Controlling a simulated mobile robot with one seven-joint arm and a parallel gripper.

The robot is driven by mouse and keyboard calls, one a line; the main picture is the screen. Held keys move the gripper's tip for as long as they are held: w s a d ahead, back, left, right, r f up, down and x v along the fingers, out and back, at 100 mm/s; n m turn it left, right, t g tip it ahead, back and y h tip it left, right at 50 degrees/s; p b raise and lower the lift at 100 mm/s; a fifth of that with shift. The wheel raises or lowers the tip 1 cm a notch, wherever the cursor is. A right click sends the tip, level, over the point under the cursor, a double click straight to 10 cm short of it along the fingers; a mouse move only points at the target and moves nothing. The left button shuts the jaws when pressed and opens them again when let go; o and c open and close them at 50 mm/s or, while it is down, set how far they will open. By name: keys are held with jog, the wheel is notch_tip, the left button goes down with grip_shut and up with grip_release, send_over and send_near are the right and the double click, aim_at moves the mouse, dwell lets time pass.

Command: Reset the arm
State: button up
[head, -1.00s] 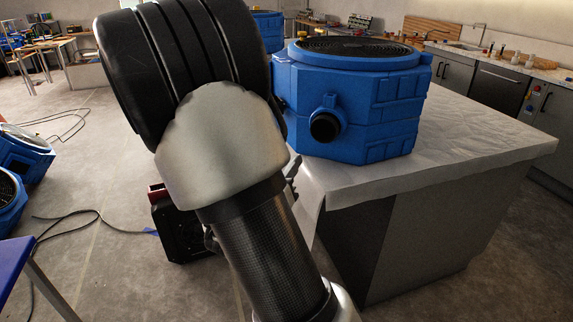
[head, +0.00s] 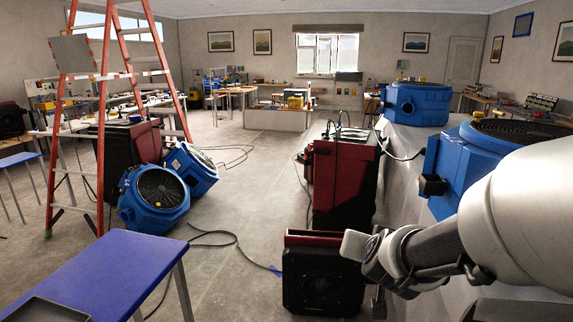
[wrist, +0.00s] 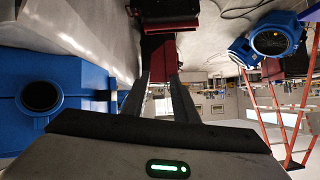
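My arm (head: 520,215) enters the head view from the lower right and reaches left, folded in front of the counter side. Its wrist end is close to a dark red and black machine (head: 322,285) on the floor; I cannot tell the gap. My gripper's fingers are mostly hidden in the head view. In the wrist view, my gripper (wrist: 158,82) shows two dark fingers standing apart, with nothing seen held between them. The wrist view is upside down.
A blue air mover (head: 470,160) sits on the covered counter beside my arm, with another blue unit (head: 418,104) behind. A taller red machine (head: 345,185) stands ahead. Blue fans (head: 155,200), an orange ladder (head: 105,110) and a blue table (head: 105,275) are left.

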jog(key=s+a+r+n+g+y, duration=0.35)
jog(key=s+a, duration=0.25)
jog(key=s, duration=0.5)
jog(key=s+d+g+h, duration=0.2)
jog(key=s, duration=1)
notch_tip(320, 180, up, 14)
jog(key=p, duration=1.4)
jog(key=shift+w+r+n, duration=0.15)
jog(key=shift+r+n, duration=0.1)
jog(key=shift+n, duration=0.2)
